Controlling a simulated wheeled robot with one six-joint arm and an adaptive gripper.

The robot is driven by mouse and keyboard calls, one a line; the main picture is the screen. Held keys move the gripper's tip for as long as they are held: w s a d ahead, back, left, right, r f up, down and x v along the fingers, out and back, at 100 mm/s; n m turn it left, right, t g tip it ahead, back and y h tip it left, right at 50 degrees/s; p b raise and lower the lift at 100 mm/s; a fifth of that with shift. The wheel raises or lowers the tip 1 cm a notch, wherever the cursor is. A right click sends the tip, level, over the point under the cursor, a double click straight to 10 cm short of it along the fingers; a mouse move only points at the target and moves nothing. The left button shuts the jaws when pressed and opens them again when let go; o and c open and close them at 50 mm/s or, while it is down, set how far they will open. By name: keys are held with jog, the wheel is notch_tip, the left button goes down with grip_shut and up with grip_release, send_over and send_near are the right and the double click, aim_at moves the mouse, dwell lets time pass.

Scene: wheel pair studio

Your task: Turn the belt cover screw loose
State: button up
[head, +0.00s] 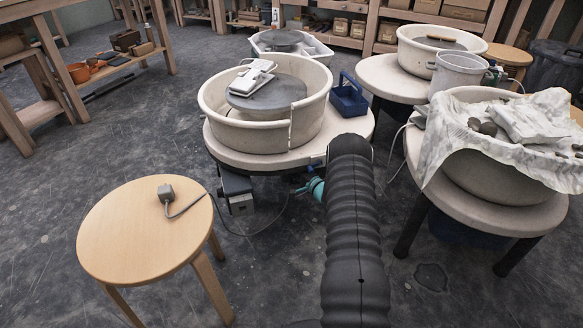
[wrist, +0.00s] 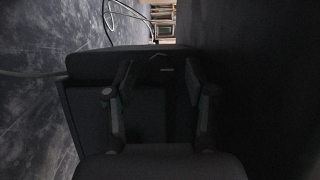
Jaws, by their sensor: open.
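My gripper (wrist: 158,76) is open in the wrist view, with its two fingers apart and nothing visible between them. It faces a dark box-like housing (wrist: 78,115) in deep shadow. A faint arrow-like mark and a small pale dash show on the housing, just beyond the fingertips. I cannot make out the belt cover screw for sure there. In the head view, the dark housing (head: 235,184) hangs under the near wheel table (head: 222,148). My arm hides part of the table's underside, and the fingertips do not show in that view.
A round wooden stool (head: 135,235) stands at the front left, with a grey plug (head: 166,192) on it and its cable running to the housing. A second wheel table (head: 535,218) with a cloth-draped basin is at the right.

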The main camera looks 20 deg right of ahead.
jog(key=v, duration=1.1)
jog(key=shift+s, duration=0.2)
jog(key=shift+r, duration=0.1)
jog(key=s+a+f+m+g+y, duration=0.2)
jog(key=s+a+f+g+y, duration=0.25)
jog(key=a, duration=0.25)
jog(key=s+a+r+n+g+y, duration=0.2)
jog(key=s+a+r+n+g, duration=0.2)
jog(key=s+a+r+g, duration=0.5)
jog(key=s+a+r+n+h, duration=0.3)
jog(key=s+r, duration=0.5)
jog(key=r, duration=0.3)
jog(key=s+a+r+n+t+h+p, duration=0.1)
jog(key=s+a+r+n+h, duration=0.2)
jog(key=s+r, duration=0.5)
jog(key=s+a+r+n+h, duration=0.4)
jog(key=s+r, duration=0.4)
jog(key=r, duration=0.6)
jog(key=n+h, duration=0.1)
jog(key=n, duration=0.1)
jog(key=shift+s+n+t, duration=0.2)
jog(key=shift+n+t, duration=0.15)
jog(key=shift+n, duration=0.05)
